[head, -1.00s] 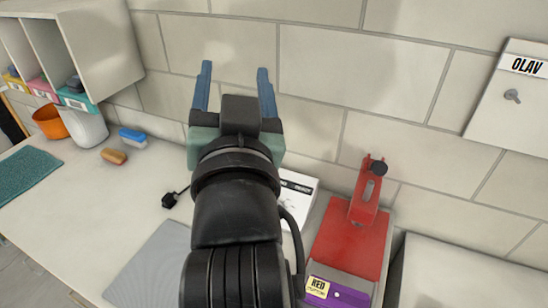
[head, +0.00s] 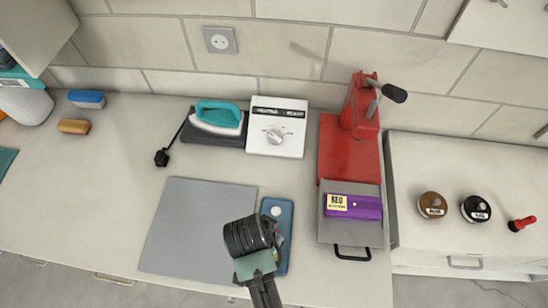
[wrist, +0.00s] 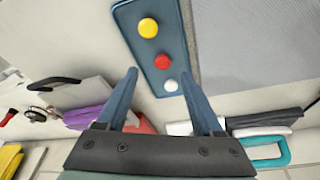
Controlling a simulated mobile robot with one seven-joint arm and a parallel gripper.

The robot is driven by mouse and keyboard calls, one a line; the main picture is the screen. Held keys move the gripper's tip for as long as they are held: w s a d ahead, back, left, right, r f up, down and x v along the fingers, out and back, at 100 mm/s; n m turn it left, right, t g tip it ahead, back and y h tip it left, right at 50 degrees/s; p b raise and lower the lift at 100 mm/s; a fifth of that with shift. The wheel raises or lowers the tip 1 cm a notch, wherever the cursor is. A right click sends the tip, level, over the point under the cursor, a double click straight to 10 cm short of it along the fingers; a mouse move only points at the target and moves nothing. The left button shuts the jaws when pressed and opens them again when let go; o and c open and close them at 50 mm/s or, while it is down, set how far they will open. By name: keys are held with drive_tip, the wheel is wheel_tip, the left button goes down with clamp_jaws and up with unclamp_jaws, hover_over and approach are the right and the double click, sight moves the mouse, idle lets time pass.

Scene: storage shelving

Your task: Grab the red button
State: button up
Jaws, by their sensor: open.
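The red button (wrist: 162,61) is a small round cap on a dark blue tray (wrist: 178,28), between a yellow button (wrist: 148,28) and a white button (wrist: 170,85). My gripper (wrist: 158,72) is open and empty in the wrist view. Its two blue fingers point towards the tray, and the red button appears between the fingertips; how high they are above it is hard to tell. In the head view the tray (head: 285,213) lies right of a grey mat, with the white button (head: 275,211) visible. My wrist hides the red and yellow buttons and the fingers there.
A grey mat (head: 196,225) lies left of the tray. Behind are a teal iron (head: 219,114) and a white box with a dial (head: 276,132). A red press (head: 349,158) and a purple box (head: 361,206) on a grey drawer stand to the right.

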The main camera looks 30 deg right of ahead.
drive_tip(key=shift+w+p+x, duration=0.15)
drive_tip(key=shift+p+x, duration=0.15)
drive_tip(key=shift+x, duration=1.25)
drive_tip(key=shift+w+p+x, duration=0.2)
drive_tip(key=shift+p+x, duration=0.1)
drive_tip(key=shift+x, duration=1.2)
clamp_jaws()
